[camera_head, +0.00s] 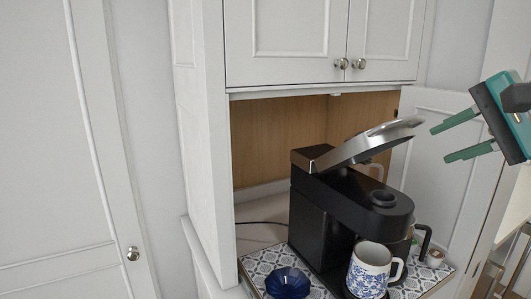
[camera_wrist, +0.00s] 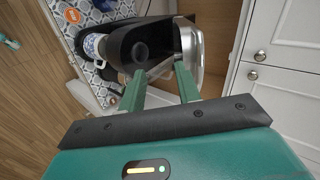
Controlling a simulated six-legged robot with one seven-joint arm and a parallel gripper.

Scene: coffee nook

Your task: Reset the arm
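My gripper (camera_head: 448,139) is in the upper right of the head view, to the right of the coffee machine and apart from it. Its two green fingers are spread with nothing between them. In the wrist view my gripper (camera_wrist: 158,90) also shows open, with its fingers pointing toward the machine. The black coffee machine (camera_head: 335,210) stands in the cabinet nook with its silver lid (camera_head: 362,146) raised. In the wrist view the machine (camera_wrist: 125,45) lies beyond the fingertips, and its silver lid (camera_wrist: 192,50) shows behind them.
A blue and white patterned mug (camera_head: 368,270) stands at the front of the machine on a patterned tray (camera_head: 427,281). A dark blue ribbed object (camera_head: 288,283) sits to the left. Closed cabinet doors (camera_head: 290,40) are above. An open door panel (camera_head: 432,165) stands behind my gripper.

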